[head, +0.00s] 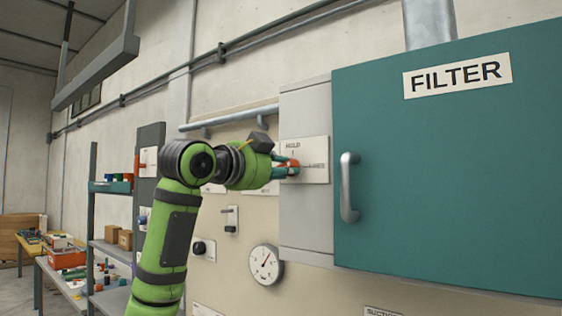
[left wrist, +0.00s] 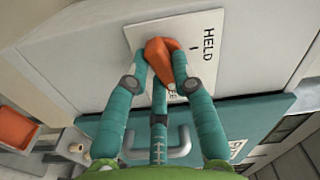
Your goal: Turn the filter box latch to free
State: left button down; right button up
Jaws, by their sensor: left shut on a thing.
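The filter box is on the wall, with a grey side panel (head: 304,215) and a teal door (head: 450,180) marked FILTER. A white latch plate (head: 317,148) is on the grey panel. Its HELD mark is at the top, and a second word to the right is too small to read in the head view. My left gripper (head: 289,169) is at the plate with its fingers shut around the orange latch (left wrist: 160,52). The fingers partly cover the latch and the second word, so I cannot tell exactly where the latch points. My right gripper is not in view.
A metal door handle (head: 348,188) stands out just right of the latch plate. A round gauge (head: 265,265) and a small black knob (head: 199,248) are on the wall panel below. A pipe (head: 230,118) runs above my left arm. Shelves with boxes stand at the left.

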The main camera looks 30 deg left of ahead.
pick_arm(q)
jog(key=shift+a+r+m+p, duration=0.1)
jog(key=shift+m+p, duration=0.35)
jog(key=shift+m, duration=0.35)
jog(key=shift+a+r+m+p, duration=0.1)
jog(key=shift+m+p, duration=0.3)
jog(key=shift+m, duration=0.4)
jog(key=shift+s, duration=0.1)
jog(key=c, duration=1)
grip_release()
jog(key=shift+c, duration=0.2)
jog(key=s, duration=1.1)
jog(key=shift+s+a+f, duration=0.2)
jog(key=shift+a, duration=0.2)
jog(key=shift+w+f, duration=0.1)
